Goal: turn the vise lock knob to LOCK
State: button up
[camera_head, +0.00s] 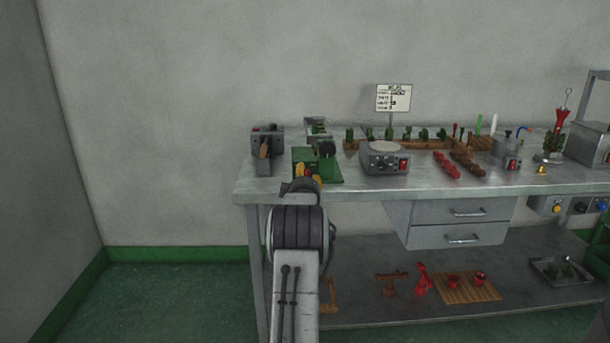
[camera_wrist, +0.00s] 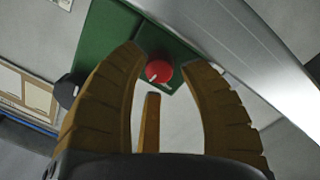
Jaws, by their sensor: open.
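The green vise (camera_head: 322,171) stands at the left end of the workbench. A dark round knob shows on it, and in the wrist view its green base (camera_wrist: 104,35) fills the top. A round red knob (camera_wrist: 158,71) with a short white mark sits on the green part. My gripper (camera_wrist: 162,58) is open, with its two ribbed tan fingers on either side of the red knob. I cannot tell whether they touch it.
The metal workbench (camera_head: 345,188) also bears a grey block (camera_head: 266,142) left of the vise and a grey device (camera_head: 386,159) with a round top to the right. A black round part (camera_wrist: 67,92) lies left of my fingers. A curved metal surface (camera_wrist: 245,55) crosses the right.

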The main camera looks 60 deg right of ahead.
jog(key=shift+x, duration=0.85)
jog(key=shift+o, duration=0.2)
grip_shut()
